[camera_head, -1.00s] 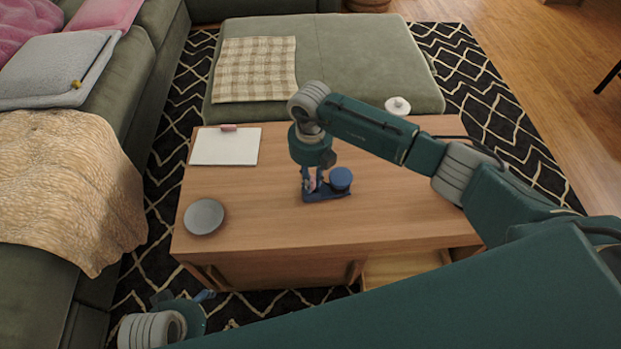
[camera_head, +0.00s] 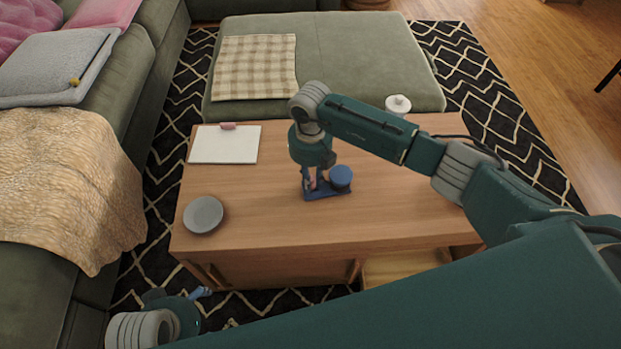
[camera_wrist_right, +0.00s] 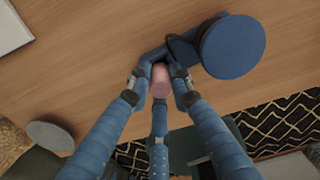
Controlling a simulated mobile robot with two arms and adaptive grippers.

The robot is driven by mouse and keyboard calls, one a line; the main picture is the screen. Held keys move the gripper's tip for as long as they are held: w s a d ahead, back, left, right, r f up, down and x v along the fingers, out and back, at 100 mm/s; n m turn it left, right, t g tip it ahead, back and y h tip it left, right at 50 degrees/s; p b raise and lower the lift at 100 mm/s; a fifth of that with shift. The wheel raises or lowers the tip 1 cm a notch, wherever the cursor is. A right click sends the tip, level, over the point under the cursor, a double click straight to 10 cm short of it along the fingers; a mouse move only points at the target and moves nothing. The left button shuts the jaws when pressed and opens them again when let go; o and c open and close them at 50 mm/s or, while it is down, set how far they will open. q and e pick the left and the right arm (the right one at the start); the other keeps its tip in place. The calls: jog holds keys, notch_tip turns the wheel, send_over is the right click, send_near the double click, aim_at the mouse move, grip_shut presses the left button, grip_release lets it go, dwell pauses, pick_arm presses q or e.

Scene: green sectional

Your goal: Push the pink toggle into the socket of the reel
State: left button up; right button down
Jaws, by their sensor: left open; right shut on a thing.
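The blue reel (camera_head: 341,177) sits on the coffee table with its flat base (camera_head: 328,192) reaching left under my right gripper. It also shows in the right wrist view (camera_wrist_right: 232,46), with a dark cord by its drum. My right gripper (camera_head: 313,183) points down and is shut on the pink toggle (camera_wrist_right: 160,82), at the left end of the reel's base. The toggle's far end is by the base; the fingers hide whether it is in the socket. My left gripper (camera_head: 203,293) is open and empty, low in front of the table's left end.
The wooden coffee table (camera_head: 270,215) carries a grey plate (camera_head: 203,215) at left and a white clipboard (camera_head: 225,145) at back left. The table between plate and reel is clear.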

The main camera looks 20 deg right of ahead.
jog(key=shift+f, duration=0.1)
jog(key=c, duration=1.5)
grip_release()
pick_arm(q)
jog(key=shift+r, duration=0.35)
jog(key=shift+f, duration=0.15)
pick_arm(e)
notch_tip(320, 180, up, 12)
jog(key=shift+r, duration=0.1)
